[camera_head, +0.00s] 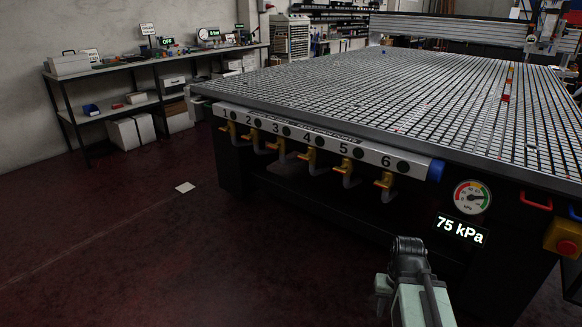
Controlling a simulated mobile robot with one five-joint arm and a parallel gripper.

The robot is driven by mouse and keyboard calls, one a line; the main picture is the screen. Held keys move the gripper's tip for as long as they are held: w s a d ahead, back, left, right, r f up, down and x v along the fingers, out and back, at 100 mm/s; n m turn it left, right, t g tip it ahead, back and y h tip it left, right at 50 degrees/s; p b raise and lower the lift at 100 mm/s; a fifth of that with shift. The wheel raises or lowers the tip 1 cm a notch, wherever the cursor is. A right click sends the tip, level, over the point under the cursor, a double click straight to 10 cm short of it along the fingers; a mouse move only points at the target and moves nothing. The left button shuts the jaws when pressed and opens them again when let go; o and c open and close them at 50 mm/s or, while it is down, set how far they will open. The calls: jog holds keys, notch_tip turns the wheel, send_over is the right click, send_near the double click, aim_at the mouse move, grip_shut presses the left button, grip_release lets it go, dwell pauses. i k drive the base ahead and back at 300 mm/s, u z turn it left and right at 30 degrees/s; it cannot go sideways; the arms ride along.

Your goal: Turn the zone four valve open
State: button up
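The zone four valve (309,156) has a yellow handle and a grey pipe elbow below it. It sits under the number 4 on the pale label strip (362,154) along the table's front edge. The handle is small here, and I cannot tell its exact angle. Similar yellow-handled valves stand beside it: the zone three valve (279,145) to its left and the zone five valve (344,167) to its right. A part of my arm shows at the bottom, right of and nearer than the valves. My gripper's fingers do not show, and nothing of mine touches the valve.
The vacuum grid table (430,95) fills the right side. A round gauge (472,197) stands above a display (461,230) reading 75 kPa. A red button on a yellow box (566,238) is at the far right. The dark floor (180,250) before the valves is open, with one pale sheet (185,187).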

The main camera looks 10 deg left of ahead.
aim_at(306, 158)
jog(key=u, duration=0.75)
jog(key=k, duration=1.2)
jog(key=u, duration=1.1)
jog(key=i, duration=0.75)
jog(key=z, duration=0.4)
jog(key=i, duration=2.1)
jog(key=z, duration=0.4)
jog(key=k, duration=0.75)
jog(key=z, duration=0.1)
jog(key=i, duration=0.85)
jog(key=u, duration=0.2)
jog(key=k, duration=0.8)
jog(key=z, duration=0.15)
